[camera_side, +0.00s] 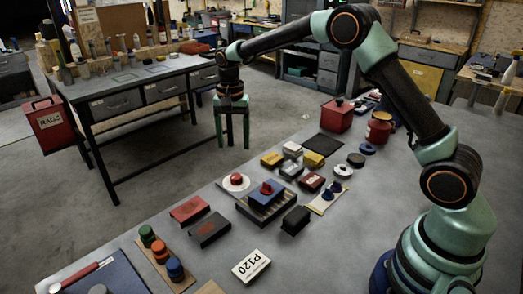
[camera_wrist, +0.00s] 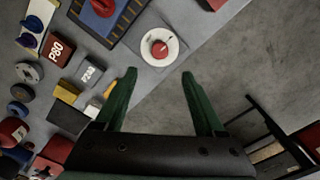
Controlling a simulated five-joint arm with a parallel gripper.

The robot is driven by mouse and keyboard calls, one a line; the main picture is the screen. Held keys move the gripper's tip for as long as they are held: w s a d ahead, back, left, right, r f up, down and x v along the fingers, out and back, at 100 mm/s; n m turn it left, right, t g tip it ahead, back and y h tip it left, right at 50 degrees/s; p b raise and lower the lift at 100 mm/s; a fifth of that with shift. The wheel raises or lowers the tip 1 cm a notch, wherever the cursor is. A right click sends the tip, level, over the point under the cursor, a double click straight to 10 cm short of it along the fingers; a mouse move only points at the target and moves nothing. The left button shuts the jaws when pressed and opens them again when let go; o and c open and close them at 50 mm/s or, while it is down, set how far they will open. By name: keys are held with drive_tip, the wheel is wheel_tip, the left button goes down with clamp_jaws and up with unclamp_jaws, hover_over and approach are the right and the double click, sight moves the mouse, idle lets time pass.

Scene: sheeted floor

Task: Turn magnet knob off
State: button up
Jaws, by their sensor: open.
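A blue block (camera_side: 266,198) with a red knob (camera_side: 267,188) on top sits on a dark slatted base on the grey bench; I take this to be the magnet with its knob. In the wrist view the blue block (camera_wrist: 84,22) and its red knob (camera_wrist: 103,7) are at the top left, partly cut off by the frame edge. My gripper (camera_side: 233,146) points down above and behind the block, apart from it. In the wrist view my gripper (camera_wrist: 158,74) has its two green fingers spread with nothing between them.
A white disc (camera_side: 228,187) with a red knob stands left of the block. Red and black blocks (camera_side: 209,228), a black block (camera_side: 296,220), a P120 card (camera_side: 251,266) and several small boxes surround it. A red box (camera_side: 336,116) stands farther back. The bench edge lies near my gripper.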

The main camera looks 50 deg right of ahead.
sight(236, 176)
wheel_tip(236, 176, down, 11)
drive_tip(key=shift+f, duration=0.1)
idle(0.3)
clamp_jaws()
